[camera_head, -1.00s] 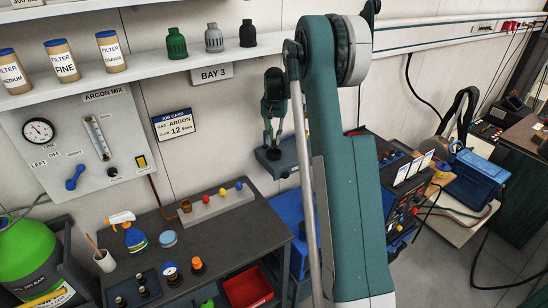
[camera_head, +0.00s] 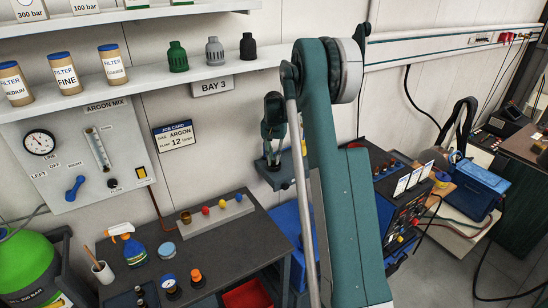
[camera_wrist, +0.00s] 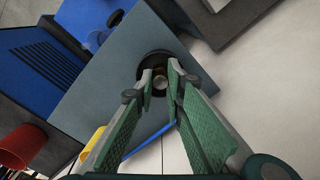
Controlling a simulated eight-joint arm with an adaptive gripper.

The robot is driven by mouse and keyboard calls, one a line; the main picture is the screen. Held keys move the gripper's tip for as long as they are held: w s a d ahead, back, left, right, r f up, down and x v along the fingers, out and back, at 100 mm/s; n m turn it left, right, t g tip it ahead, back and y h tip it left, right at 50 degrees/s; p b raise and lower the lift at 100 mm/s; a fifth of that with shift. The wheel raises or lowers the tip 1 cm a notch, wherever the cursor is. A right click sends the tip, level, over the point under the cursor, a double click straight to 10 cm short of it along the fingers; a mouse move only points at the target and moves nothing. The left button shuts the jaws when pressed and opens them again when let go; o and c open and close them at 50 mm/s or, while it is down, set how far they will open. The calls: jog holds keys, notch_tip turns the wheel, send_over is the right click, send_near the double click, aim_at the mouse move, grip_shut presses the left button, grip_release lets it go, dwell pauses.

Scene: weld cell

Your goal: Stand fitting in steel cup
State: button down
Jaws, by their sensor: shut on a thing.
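My gripper (camera_head: 273,158) is low over the small grey wall shelf right of the job card. In the wrist view my gripper (camera_wrist: 161,74) is shut on a small fitting (camera_wrist: 160,82), of which a pale round end and some brass colour show between the fingertips. A dark round cup (camera_wrist: 153,57) stands on the grey shelf (camera_wrist: 110,70), around or just beyond the fitting. It may be the steel cup. The fingertips overlap its rim in view, so I cannot tell whether the fitting touches its floor.
The grey shelf (camera_head: 291,177) has free surface around the cup. A dark bench (camera_head: 215,240) with colour-knobbed pieces is to the lower left. A red cup (camera_wrist: 22,146) and a yellow one (camera_wrist: 92,143) show in the wrist view. A welding machine (camera_head: 405,205) stands to the right.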

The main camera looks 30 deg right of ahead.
aim_at(274, 160)
jog(key=shift+f, duration=0.2)
jog(key=c, duration=2.4)
grip_release()
jog(key=shift+r, duration=0.1)
jog(key=shift+r, duration=2.9)
